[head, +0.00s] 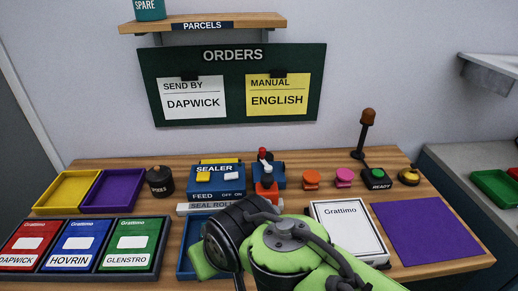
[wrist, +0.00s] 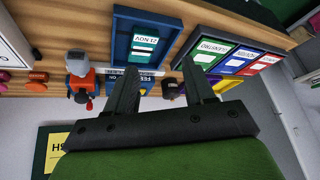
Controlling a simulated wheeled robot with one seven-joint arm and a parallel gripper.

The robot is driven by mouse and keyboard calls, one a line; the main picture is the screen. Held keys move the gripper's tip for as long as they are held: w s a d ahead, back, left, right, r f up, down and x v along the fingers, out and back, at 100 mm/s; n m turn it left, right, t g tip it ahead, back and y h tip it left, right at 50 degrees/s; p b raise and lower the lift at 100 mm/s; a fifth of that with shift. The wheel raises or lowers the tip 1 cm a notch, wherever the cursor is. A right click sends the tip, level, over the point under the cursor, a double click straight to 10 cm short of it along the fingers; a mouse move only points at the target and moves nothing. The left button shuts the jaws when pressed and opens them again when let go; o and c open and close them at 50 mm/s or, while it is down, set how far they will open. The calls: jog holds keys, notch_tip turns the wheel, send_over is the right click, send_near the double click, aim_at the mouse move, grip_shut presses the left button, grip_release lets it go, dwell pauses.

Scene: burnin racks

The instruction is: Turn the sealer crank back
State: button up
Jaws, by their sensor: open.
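The blue sealer (head: 214,193) stands at the back middle of the table, with yellow and white parts on its front and FEED and OFF ON lettering. At its right is a blue block (head: 280,171) with a red knob (head: 263,151) on a dark piece, which looks like the crank. An orange stand with a dark top (head: 267,188) hides part of it. In the wrist view, turned over, the sealer (wrist: 142,84) shows partly behind my fingers, and the red knob (wrist: 89,105) is left of them. My gripper (wrist: 162,78) is open and empty, apart from the crank.
A blue tray (wrist: 119,32) holding a card lies before the sealer; my arm covers much of it in the head view. A white Grattimo box (head: 347,234) and purple mat (head: 425,228) are at right. Lettered cases (head: 82,248) and yellow and purple bins (head: 66,191) are at left.

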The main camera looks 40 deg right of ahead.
jog(key=w+d+r+m+h+p, duration=0.2)
jog(key=w+d+m+p, duration=0.25)
jog(key=w, duration=0.35)
jog(key=m+h+p, duration=0.6)
jog(key=h+p, duration=0.4)
jog(key=p, duration=0.2)
send_near(261, 151)
jog(key=x, duration=1.1)
jog(key=shift+d, duration=0.15)
